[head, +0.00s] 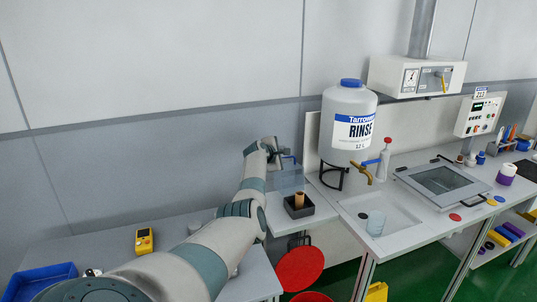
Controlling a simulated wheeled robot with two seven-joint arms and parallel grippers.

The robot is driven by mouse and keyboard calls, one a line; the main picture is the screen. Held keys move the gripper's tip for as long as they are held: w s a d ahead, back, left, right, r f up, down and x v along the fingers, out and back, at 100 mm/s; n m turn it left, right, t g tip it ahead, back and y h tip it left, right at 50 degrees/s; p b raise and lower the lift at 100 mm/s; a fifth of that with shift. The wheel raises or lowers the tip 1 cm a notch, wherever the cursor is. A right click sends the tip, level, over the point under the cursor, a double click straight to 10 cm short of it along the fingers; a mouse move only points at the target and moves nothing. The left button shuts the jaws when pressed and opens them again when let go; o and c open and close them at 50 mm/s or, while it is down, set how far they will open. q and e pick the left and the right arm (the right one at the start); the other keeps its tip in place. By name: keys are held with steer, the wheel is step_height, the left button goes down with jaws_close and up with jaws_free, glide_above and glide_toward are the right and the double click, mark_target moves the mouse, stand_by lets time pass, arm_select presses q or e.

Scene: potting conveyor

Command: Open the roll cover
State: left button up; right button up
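My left arm reaches in from the lower left, and my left gripper (281,153) is at the back edge of the bench, close to the wall. A translucent bluish panel (287,181), which may be the roll cover, stands just below the gripper. A thin blue bar (290,157) shows at its top, right by the fingers. I cannot tell whether the fingers touch or hold it. In front of the panel, a black open tray (297,212) holds a small brown roll-like piece (299,199). My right gripper is out of view.
A white rinse tank (347,120) with a brass tap stands close on the right. A red disc (300,269) hangs below the bench front. A yellow device (144,240) lies on the left table.

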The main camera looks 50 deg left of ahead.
arm_select(q)
steer(key=shift+p+v, duration=0.35)
steer(key=shift+v, duration=2.15)
steer(key=b+v, duration=0.3)
steer(key=v, duration=0.8)
steer(key=shift+s, duration=0.2)
steer(key=shift+d, duration=0.15)
